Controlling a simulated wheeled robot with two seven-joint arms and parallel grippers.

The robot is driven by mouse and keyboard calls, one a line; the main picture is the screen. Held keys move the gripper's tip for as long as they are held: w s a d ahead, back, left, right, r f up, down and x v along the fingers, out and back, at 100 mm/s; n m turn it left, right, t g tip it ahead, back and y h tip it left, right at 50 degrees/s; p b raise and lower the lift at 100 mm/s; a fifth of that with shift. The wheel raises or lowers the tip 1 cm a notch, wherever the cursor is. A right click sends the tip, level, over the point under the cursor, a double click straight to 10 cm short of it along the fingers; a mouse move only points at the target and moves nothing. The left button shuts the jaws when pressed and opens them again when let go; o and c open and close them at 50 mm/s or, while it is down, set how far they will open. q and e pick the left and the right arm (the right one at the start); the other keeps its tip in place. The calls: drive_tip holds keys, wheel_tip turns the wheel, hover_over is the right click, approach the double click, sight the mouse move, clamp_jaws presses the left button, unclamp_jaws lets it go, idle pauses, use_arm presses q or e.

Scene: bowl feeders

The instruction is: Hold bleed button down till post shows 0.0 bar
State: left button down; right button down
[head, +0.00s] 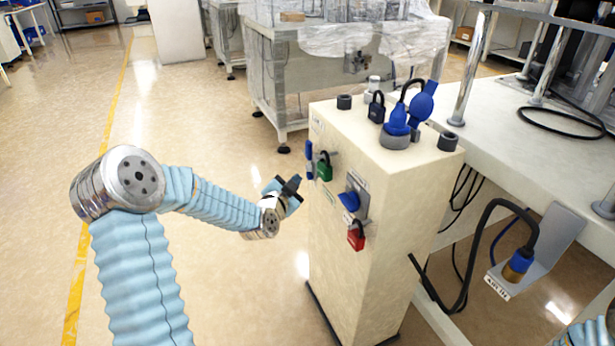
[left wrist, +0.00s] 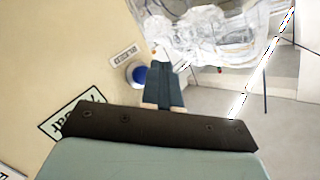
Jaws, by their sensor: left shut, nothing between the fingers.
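The cream post (head: 352,255) stands right of centre in the head view. My left gripper (head: 293,184) is shut and empty, just left of the post's side face. In the left wrist view, a round blue button (left wrist: 138,75) sits on the cream face beside my shut fingertips (left wrist: 160,68), under a small label (left wrist: 125,56). The fingers overlap its right edge; I cannot tell whether they touch it. A white sign ending in "bar" (left wrist: 88,98) is partly hidden by my gripper body; its number is not readable. My right gripper is out of view.
The post's side also carries a green padlock (head: 324,168), a blue handle (head: 349,201) and a red padlock (head: 356,237). Blue connectors (head: 397,122) and a black padlock (head: 376,108) stand on top. A white bench (head: 490,130) lies right. The floor left of the post is clear.

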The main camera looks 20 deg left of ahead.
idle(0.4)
use_arm(q)
drive_tip(key=shift+w+d+b, duration=0.25)
drive_tip(key=shift+w+b, duration=0.05)
drive_tip(key=shift+b, duration=0.2)
drive_tip(key=shift+w+d+b, duration=0.3)
drive_tip(key=shift+w+d, duration=0.05)
drive_tip(key=shift+w, duration=0.05)
idle(1.9)
drive_tip(key=shift+s+a, duration=0.1)
idle(2.5)
drive_tip(key=shift+s+a+b, duration=0.5)
drive_tip(key=shift+s, duration=0.1)
drive_tip(key=shift+s+a, duration=0.1)
